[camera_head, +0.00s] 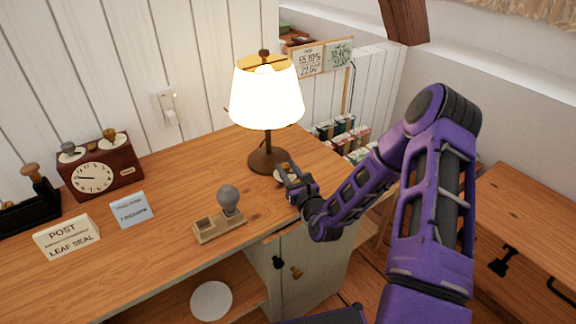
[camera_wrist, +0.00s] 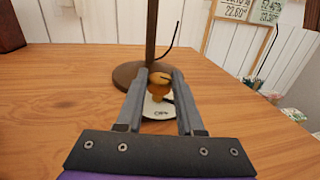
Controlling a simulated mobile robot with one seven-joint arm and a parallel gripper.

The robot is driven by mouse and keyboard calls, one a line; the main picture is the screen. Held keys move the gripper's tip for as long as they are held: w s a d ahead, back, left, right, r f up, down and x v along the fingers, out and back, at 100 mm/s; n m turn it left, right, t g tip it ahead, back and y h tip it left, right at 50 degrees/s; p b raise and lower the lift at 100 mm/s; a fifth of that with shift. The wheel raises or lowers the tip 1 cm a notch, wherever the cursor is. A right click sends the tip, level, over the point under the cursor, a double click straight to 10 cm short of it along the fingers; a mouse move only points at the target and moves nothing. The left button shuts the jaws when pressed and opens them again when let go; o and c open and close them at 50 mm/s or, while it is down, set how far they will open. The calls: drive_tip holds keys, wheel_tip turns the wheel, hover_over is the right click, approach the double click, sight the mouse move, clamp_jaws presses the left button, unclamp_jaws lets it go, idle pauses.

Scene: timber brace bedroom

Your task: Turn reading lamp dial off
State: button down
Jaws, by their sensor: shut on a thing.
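The reading lamp (camera_head: 267,95) stands on the wooden desk with its cream shade lit bright. Its dark brown base (camera_head: 262,162) also shows in the wrist view (camera_wrist: 126,76). The dial is a small brass-coloured knob (camera_wrist: 158,88) on a pale round plate (camera_wrist: 157,109) in front of the base. Dark lettering shows on the plate, too small to read surely. My gripper (camera_wrist: 159,76) is at the dial, its two fingers closed on the knob from both sides. In the head view my gripper (camera_head: 287,172) partly hides the dial.
On the desk (camera_head: 170,219) stand a clock (camera_head: 92,176), a "POST" sign (camera_head: 66,238), a small blue-grey card (camera_head: 131,210) and a wooden holder with a grey bulb-shaped piece (camera_head: 228,200). A wall switch (camera_head: 169,110) is behind. Small boxes (camera_head: 335,127) stand beyond the desk's right edge.

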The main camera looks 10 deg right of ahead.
drive_tip(key=h+p, duration=0.1)
drive_tip(key=m+h+p, duration=0.2)
drive_tip(key=p, duration=0.1)
drive_tip(key=shift+s+a+r, duration=0.1)
drive_tip(key=shift+a+r, duration=0.15)
drive_tip(key=m+h+p, duration=0.1)
drive_tip(key=h+p, duration=0.1)
drive_tip(key=shift+m+h+p, duration=0.3)
drive_tip(key=shift+p, duration=0.1)
drive_tip(key=m+h, duration=0.1)
drive_tip(key=h+p, duration=0.1)
drive_tip(key=shift+a+f+m+h, duration=0.15)
drive_tip(key=shift+f+m+h, duration=0.2)
drive_tip(key=shift+m+h, duration=0.05)
drive_tip(key=shift+a+m+g+h+p, duration=0.1)
drive_tip(key=shift+m+g+h+p, duration=0.2)
drive_tip(key=shift+m+g+h, duration=0.65)
drive_tip(key=shift+h, duration=0.65)
drive_tip(key=c, duration=0.5)
unclamp_jaws()
